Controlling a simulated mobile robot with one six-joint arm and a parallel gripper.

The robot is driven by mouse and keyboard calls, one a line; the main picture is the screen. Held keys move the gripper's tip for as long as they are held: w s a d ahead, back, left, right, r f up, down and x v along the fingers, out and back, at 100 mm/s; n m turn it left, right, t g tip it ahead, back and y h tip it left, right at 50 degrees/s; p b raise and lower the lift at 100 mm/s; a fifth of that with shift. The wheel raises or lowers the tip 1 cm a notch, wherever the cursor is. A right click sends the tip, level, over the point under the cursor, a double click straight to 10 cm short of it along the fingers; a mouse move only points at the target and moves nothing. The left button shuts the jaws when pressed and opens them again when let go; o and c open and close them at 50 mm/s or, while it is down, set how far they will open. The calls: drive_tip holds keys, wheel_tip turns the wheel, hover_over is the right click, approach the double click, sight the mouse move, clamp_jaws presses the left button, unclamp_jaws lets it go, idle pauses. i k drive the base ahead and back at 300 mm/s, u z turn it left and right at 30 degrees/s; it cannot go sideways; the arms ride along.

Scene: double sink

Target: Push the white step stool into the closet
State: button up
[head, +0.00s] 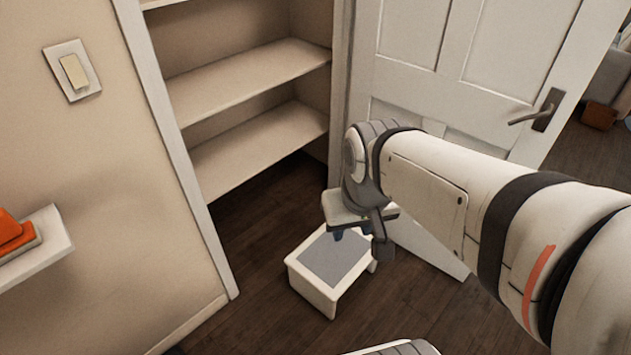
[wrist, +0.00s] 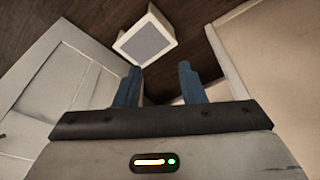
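The white step stool (head: 312,288) with a grey top pad stands upright on the dark floor just outside the closet opening. It also shows in the wrist view (wrist: 168,27), beyond my fingertips. The closet (head: 250,215) is open, with shelves above and bare dark floor at the bottom. My gripper (head: 350,232) is above the stool's far right part in the head view and partly hidden by my wrist. In the wrist view its two blue fingers (wrist: 160,68) are apart with nothing between them. I cannot tell whether it touches the stool; a gap seems to show.
The white door (head: 440,60) with a lever handle (head: 541,110) stands open to the right of the closet, behind my arm. A wall with a light switch (head: 73,71) and a small shelf (head: 35,250) with orange items is at left.

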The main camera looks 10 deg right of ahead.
sight(321, 269)
drive_tip(key=u, duration=2.5)
drive_tip(key=k, duration=1.45)
drive_tip(key=z, duration=1.95)
drive_tip(key=i, duration=1)
